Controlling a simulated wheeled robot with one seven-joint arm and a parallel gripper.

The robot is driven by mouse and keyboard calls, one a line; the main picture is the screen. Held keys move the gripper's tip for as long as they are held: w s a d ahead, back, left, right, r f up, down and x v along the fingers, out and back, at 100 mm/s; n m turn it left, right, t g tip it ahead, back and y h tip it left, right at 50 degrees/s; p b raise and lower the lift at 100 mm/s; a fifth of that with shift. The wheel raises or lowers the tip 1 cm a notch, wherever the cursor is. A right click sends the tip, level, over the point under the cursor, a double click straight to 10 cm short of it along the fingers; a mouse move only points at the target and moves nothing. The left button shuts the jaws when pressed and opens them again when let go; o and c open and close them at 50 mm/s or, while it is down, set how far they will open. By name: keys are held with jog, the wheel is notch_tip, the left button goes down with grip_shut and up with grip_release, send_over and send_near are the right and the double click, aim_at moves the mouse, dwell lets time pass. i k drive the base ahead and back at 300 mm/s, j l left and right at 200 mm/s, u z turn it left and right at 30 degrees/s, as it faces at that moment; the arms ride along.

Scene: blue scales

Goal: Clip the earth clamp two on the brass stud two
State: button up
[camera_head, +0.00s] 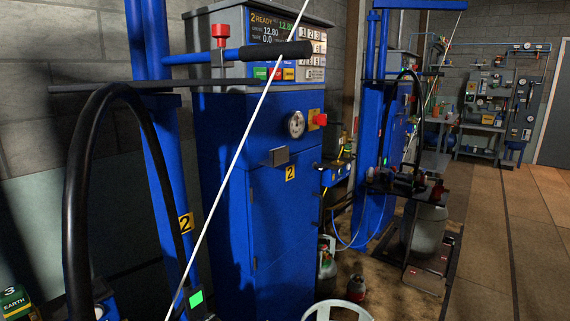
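My gripper does not show in this view. I cannot make out the earth clamp two or the brass stud two. A blue scale cabinet (262,215) stands in the middle, with a yellow plate (290,173) marked 2 on its front. Its upper front carries a round gauge (296,124) and a red knob (320,120). A green label (15,302) reading "3 EARTH" is cut off at the lower left; no clamp shows clearly beside it.
A black hose (76,200) arches at left by a blue post (165,150). A thin white line (240,150) slants across the view. A black-ended bar (275,52) crosses the display. Small cylinders (357,288) stand low beside the cabinet. Open floor (490,230) lies right.

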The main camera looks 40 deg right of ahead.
aim_at(348, 147)
jog(key=i+l, duration=0.1)
jog(key=l, duration=0.5)
jog(key=i+l, duration=0.1)
jog(key=l, duration=0.55)
jog(key=i+l, duration=0.1)
jog(key=l, duration=0.5)
jog(key=i+l, duration=0.1)
jog(key=l, duration=0.55)
jog(key=i+l, duration=0.1)
jog(key=l, duration=0.5)
jog(key=i+l, duration=0.1)
jog(key=l, duration=0.5)
jog(key=i+l, duration=0.1)
jog(key=l, duration=1.15)
jog(key=i, duration=0.1)
